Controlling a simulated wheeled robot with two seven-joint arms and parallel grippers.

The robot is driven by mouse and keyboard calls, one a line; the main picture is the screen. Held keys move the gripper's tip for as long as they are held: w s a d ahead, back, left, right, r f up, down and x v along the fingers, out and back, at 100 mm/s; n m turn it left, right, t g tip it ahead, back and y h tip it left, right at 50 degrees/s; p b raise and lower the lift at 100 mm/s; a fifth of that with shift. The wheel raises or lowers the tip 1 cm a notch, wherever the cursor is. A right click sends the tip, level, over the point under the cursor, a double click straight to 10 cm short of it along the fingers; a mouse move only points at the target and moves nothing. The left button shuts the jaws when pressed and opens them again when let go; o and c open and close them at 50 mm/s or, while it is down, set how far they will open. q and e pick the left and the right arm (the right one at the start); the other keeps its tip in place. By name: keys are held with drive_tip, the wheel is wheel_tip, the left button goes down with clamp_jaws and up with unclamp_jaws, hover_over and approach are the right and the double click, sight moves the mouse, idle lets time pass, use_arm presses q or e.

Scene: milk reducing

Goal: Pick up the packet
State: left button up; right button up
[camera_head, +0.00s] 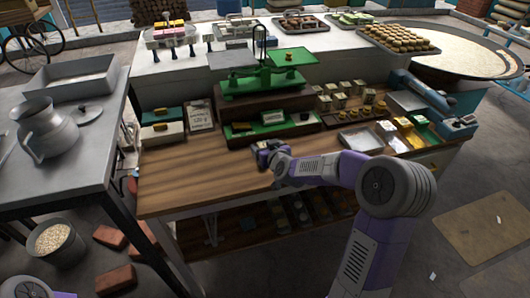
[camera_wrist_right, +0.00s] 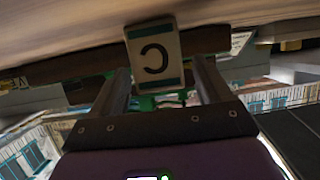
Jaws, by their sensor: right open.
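A small cream packet (camera_wrist_right: 153,56) with teal bands and a dark letter shows in the right wrist view, upside down in that picture. It lies in line with the gap between the two fingers of my right gripper (camera_wrist_right: 161,85). The fingers are apart, and I cannot tell whether either touches the packet. In the head view my right gripper (camera_head: 264,150) is low over the front of the wooden counter (camera_head: 205,175), and I cannot make the packet out clearly there. My left gripper is out of the frame.
A green balance scale (camera_head: 262,80) stands on a stepped shelf behind my right gripper. Small tins (camera_head: 340,98) and a metal tray (camera_head: 361,140) are to the right. Boxes and a framed card (camera_head: 200,115) stand at the left. The counter's front left is clear.

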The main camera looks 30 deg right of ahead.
drive_tip(key=shift+w+f, duration=0.1)
drive_tip(key=shift+w, duration=0.35)
drive_tip(key=c, duration=1.1)
